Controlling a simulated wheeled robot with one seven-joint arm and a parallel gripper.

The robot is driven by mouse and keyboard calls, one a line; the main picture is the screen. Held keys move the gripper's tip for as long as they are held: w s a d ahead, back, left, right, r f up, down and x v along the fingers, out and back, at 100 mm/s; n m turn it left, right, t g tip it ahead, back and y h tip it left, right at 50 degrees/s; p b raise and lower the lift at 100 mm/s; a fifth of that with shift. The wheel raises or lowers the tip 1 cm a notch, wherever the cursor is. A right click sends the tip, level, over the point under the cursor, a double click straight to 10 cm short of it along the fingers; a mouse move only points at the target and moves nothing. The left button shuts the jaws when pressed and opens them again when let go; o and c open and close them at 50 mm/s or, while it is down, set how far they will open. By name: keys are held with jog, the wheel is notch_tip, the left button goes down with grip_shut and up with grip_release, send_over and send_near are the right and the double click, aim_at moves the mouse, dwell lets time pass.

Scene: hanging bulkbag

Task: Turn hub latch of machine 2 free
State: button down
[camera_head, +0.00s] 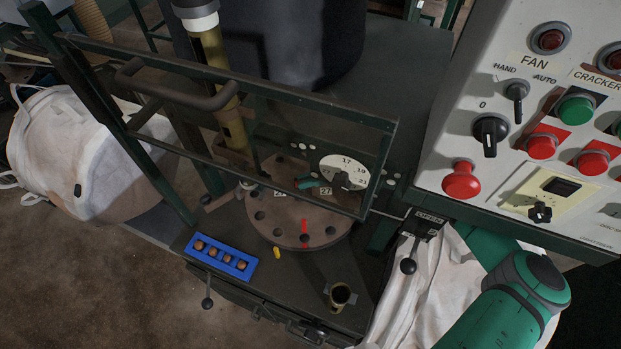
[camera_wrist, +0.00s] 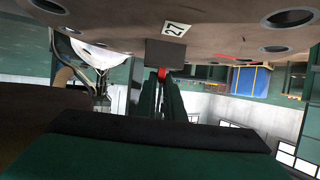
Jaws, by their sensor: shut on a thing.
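A round brown disc (camera_head: 270,225) with a ring of holes and a red radial mark lies on the dark machine table. In the wrist view the disc (camera_wrist: 220,30) fills the top, with a plate marked 27 (camera_wrist: 175,29). Beside that plate is a dark block with a small red piece, seemingly the hub latch (camera_wrist: 162,71). My gripper (camera_wrist: 163,82) is shut on it, with dark green fingers close together. In the head view a small teal part, probably my gripper (camera_head: 309,183), shows at the disc's hub behind a green frame. The latch's exact angle is hidden.
A hinged green guard frame with a handle (camera_head: 180,95) stands over the disc. A white dial (camera_head: 345,172) is close by the hub. A blue tray (camera_head: 220,257) and small cup (camera_head: 340,296) sit at the table's front. A control panel (camera_head: 500,120) stands at right.

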jog(key=c, duration=1.9)
grip_release()
jog(key=shift+w, duration=0.1)
jog(key=shift+o, duration=0.2)
jog(key=shift+d, duration=0.15)
jog(key=shift+a, duration=0.2)
jog(key=shift+s+f, duration=0.1)
jog(key=shift+s, duration=0.2)
jog(key=shift+m+t, duration=0.5)
jog(key=shift+t, duration=0.1)
